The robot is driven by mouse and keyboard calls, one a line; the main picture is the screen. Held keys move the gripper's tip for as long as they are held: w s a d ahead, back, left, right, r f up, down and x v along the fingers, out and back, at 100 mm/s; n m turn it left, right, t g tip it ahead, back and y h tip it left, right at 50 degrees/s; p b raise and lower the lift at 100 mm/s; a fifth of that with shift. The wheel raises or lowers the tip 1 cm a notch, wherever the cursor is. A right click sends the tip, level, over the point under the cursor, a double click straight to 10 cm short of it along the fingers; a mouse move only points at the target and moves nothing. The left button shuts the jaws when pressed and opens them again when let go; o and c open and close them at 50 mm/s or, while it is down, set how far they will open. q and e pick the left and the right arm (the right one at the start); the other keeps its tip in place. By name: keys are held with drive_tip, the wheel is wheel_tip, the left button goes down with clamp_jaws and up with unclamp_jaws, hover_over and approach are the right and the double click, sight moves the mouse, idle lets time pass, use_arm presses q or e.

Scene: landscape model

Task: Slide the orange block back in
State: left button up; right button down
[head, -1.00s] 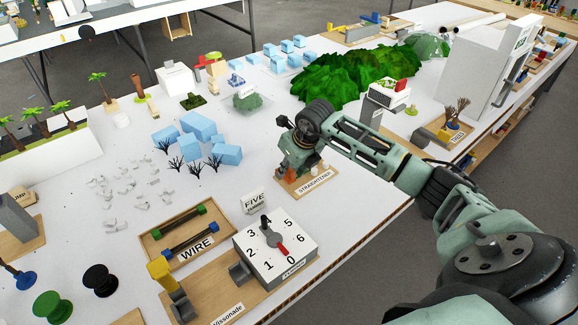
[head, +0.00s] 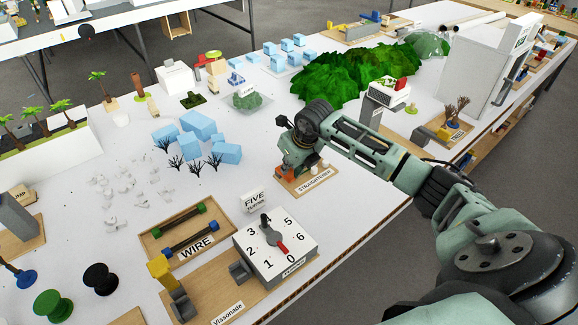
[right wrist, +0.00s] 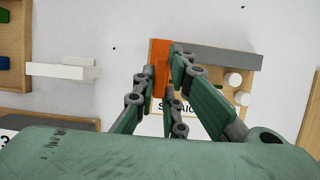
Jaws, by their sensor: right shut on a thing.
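The orange block (right wrist: 161,68) stands on the wooden STRAIGHTENER board (right wrist: 155,103), beside a grey bar (right wrist: 222,57) in the right wrist view. My right gripper (right wrist: 158,76) is shut on the orange block, with one finger on each side of it. In the head view my right gripper (head: 294,168) is low over the left part of the STRAIGHTENER board (head: 304,187) and hides most of the block. My left gripper is not in view.
Two white pegs (right wrist: 236,88) stand on the right part of the board. Green hills (head: 345,75) lie behind.

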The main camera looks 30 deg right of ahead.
drive_tip(key=d+b, duration=0.1)
drive_tip(key=d, duration=0.1)
drive_tip(key=d+b, duration=0.1)
drive_tip(key=d, duration=0.1)
drive_tip(key=d+b, duration=0.1)
drive_tip(key=d, duration=0.1)
drive_tip(key=shift+w+f, duration=0.1)
drive_tip(key=shift+w, duration=0.2)
drive_tip(key=shift+d, duration=0.25)
drive_tip(key=shift+r, duration=0.25)
drive_tip(key=c, duration=1.8)
unclamp_jaws()
drive_tip(key=shift+d+f, duration=0.1)
